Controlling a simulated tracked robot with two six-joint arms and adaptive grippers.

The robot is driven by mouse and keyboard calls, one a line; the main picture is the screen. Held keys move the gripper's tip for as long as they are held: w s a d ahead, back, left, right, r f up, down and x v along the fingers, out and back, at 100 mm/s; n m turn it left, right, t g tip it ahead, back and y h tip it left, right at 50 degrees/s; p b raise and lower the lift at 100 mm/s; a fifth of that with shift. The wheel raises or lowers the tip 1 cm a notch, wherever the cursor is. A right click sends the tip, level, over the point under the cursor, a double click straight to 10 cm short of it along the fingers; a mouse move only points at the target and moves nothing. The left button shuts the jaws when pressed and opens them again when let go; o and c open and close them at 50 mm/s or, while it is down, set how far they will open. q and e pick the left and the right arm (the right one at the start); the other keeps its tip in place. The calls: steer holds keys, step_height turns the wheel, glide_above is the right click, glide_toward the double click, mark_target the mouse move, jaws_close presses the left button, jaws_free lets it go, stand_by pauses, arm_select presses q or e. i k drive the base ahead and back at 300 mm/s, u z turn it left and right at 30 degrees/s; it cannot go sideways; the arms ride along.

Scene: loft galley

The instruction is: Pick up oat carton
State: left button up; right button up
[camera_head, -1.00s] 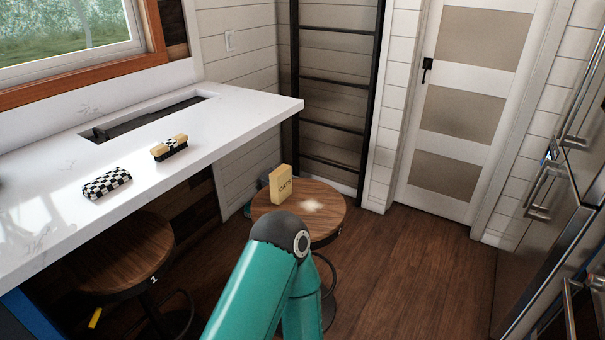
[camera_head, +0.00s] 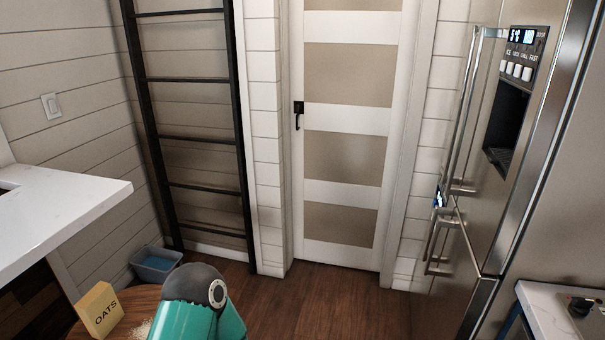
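A pale patch, like spilled oats, lies on the stool to the right of the carton. A teal link of one of my arms with a dark grey joint rises at the bottom, right of the carton, and covers part of the stool. Neither of my grippers is in view.
A white counter (camera_head: 70,205) juts in at the left. A grey-blue bin (camera_head: 156,264) sits on the floor below a black ladder (camera_head: 195,133). A steel fridge (camera_head: 470,150) and another counter (camera_head: 555,318) stand at the right. Bare wooden floor (camera_head: 310,310) lies before the door (camera_head: 345,130).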

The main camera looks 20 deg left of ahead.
mark_target(100, 310)
steer(key=z, duration=0.05)
steer(key=i, duration=0.55)
steer(key=z, duration=2.9)
steer(key=k, duration=0.55)
steer(key=u, duration=5.55)
